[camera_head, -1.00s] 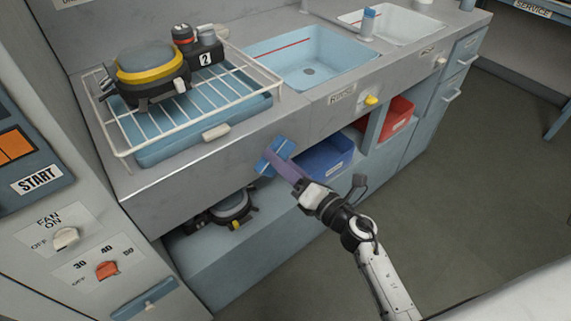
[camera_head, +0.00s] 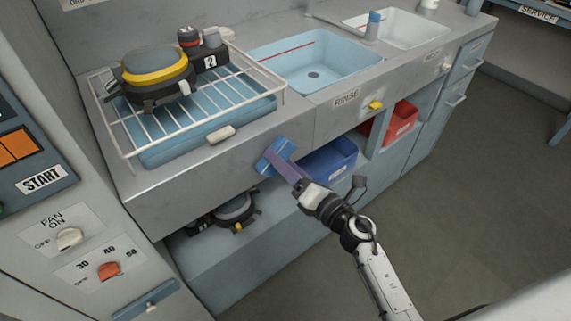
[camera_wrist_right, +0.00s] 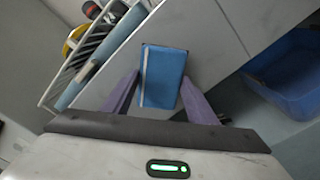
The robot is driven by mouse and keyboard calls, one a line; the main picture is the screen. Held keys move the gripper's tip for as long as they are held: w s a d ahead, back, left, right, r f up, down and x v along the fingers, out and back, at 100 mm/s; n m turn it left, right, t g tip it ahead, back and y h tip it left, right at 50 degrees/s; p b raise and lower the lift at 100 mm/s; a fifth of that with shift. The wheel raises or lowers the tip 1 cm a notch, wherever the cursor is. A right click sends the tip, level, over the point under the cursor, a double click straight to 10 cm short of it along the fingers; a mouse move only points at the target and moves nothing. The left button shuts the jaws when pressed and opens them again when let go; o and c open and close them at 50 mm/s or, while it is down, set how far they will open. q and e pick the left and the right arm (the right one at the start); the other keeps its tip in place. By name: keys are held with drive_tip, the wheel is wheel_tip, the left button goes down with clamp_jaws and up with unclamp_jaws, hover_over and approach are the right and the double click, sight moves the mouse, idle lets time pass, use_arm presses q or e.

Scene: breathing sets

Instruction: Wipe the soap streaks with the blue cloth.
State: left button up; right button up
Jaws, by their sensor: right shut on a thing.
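The blue cloth (camera_head: 275,155) is a small folded pad at the tip of my right gripper (camera_head: 282,167). In the right wrist view the cloth (camera_wrist_right: 163,76) lies between the two purple fingers of the gripper (camera_wrist_right: 161,92), which are shut on it. The cloth is in front of the grey counter's front panel (camera_head: 200,172), below the drying rack. I cannot tell whether it touches the panel. I cannot make out any soap streaks in these views. My left gripper is not in view.
A wire drying rack (camera_head: 127,135) holds a yellow-ringed mask. A pale blue sink (camera_head: 345,78) lies right of it. Below are a blue bin (camera_head: 330,162), a red bin (camera_head: 402,122) and another round mask (camera_head: 232,212).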

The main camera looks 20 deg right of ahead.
sight(293, 152)
drive_tip(key=shift+w+a, duration=0.1)
drive_tip(key=shift+w, duration=0.15)
drive_tip(key=shift+w+d, duration=0.25)
drive_tip(key=shift+d, duration=0.4)
drive_tip(key=shift+w+d, duration=0.2)
drive_tip(key=shift+d, duration=0.45)
drive_tip(key=shift+w+d, duration=0.25)
drive_tip(key=shift+d, duration=0.4)
drive_tip(key=shift+a, duration=0.15)
